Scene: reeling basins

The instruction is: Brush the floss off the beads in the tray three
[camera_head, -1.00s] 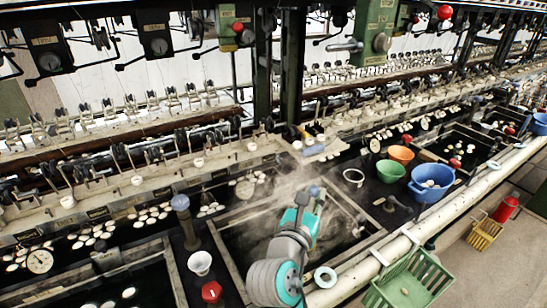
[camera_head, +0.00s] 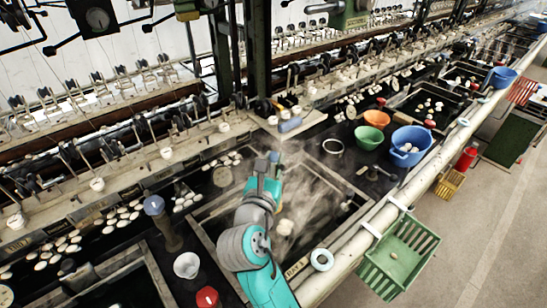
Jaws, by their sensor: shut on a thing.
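The steaming basin (camera_head: 345,228) in the middle has a pale wooden rim and dark water under drifting steam. My gripper (camera_head: 268,168) is over the far left part of this basin, at the end of my teal and grey arm. It is shut on a small blue-grey thing (camera_head: 274,156), mostly hidden, whose kind I cannot tell. My arm hides part of the basin.
A blue-capped post (camera_head: 154,206), a white cup (camera_head: 187,265) and a red thing (camera_head: 207,297) stand left of the basin. Green (camera_head: 369,137), orange (camera_head: 377,118) and blue (camera_head: 411,146) bowls stand right. A green crate (camera_head: 402,257) is in front. The rail (camera_head: 352,250) edges the bench.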

